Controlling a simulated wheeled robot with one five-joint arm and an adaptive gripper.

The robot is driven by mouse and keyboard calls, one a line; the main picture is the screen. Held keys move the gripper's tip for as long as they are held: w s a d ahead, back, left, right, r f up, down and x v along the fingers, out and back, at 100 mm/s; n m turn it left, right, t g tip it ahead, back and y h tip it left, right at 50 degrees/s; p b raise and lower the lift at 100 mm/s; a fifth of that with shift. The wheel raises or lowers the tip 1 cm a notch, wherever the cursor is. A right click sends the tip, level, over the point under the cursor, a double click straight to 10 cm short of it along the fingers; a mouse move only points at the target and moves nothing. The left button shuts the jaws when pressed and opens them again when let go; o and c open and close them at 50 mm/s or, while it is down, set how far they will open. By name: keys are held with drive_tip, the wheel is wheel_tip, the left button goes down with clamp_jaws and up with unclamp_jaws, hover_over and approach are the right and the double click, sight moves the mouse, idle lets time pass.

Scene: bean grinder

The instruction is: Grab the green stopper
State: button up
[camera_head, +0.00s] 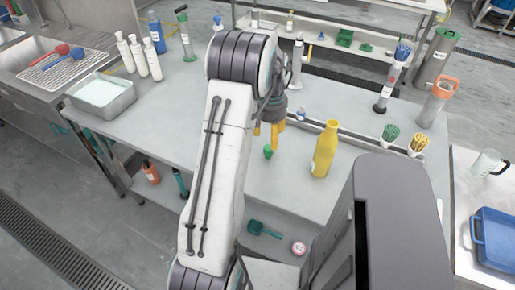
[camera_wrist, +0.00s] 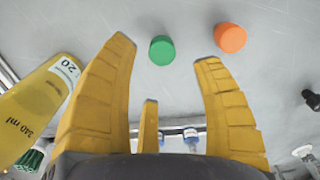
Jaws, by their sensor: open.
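The green stopper (camera_head: 268,152) stands on the grey table in the head view, just below my gripper (camera_head: 268,132). In the wrist view the green stopper (camera_wrist: 162,50) shows between the tips of my spread yellow fingers, a little beyond them and nearer the left one. My gripper is open and holds nothing. The gap between the fingers and the stopper cannot be judged exactly, but no contact shows.
An orange stopper (camera_wrist: 230,37) lies close by, to the right of the green one, beyond the right fingertip. A yellow bottle (camera_head: 325,150) stands right of the gripper. Cups with green (camera_head: 390,133) and yellow (camera_head: 418,144) contents stand farther right. The table's front left is clear.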

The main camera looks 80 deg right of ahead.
sight(268, 147)
drive_tip(key=shift+w+f+p, duration=0.15)
drive_tip(key=shift+f+p, duration=0.35)
drive_tip(key=shift+f, duration=2.8)
drive_tip(key=c, duration=1.1)
